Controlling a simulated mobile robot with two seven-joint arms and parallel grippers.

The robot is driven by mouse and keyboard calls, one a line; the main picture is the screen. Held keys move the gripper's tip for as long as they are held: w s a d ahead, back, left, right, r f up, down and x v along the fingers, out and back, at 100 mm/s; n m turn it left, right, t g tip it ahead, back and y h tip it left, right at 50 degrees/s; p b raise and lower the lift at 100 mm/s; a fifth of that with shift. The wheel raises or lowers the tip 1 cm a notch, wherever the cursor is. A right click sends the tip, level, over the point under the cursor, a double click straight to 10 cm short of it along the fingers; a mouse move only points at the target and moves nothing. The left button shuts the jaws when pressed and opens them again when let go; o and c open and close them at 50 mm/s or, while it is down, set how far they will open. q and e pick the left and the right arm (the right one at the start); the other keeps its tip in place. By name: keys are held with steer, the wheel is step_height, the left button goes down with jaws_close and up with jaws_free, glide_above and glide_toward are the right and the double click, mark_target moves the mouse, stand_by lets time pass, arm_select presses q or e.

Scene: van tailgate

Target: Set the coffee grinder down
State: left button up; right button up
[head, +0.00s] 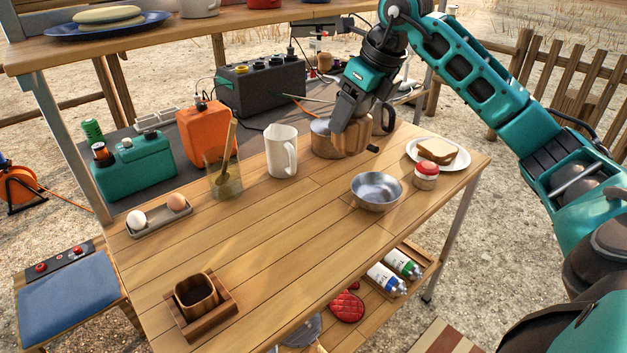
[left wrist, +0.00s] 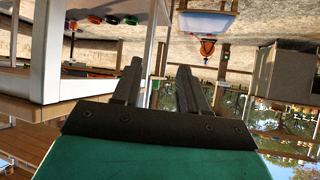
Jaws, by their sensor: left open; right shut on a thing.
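My left gripper (left wrist: 160,75) is open and empty in the left wrist view, and is not seen in the head view.
A white pitcher (head: 282,152) stands left of the grinder, a dark mug (head: 384,118) close at its right. A metal bowl (head: 376,190), a red-lidded jar (head: 426,176) and a plate with bread (head: 462,158) are nearer or to the right. The table's middle front is clear.

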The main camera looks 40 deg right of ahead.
mark_target(350, 150)
steer(key=shift+w+f, duration=0.15)
steer(key=shift+f, duration=0.05)
steer(key=f+b, duration=0.1)
steer(key=f, duration=0.6)
steer(key=shift+s+f, duration=0.2)
step_height(350, 150, down, 12)
steer(key=shift+w+f+b, duration=0.1)
steer(key=shift+b, duration=0.65)
arm_select(q)
steer(key=shift+d+f, duration=0.4)
steer(key=shift+f, duration=0.45)
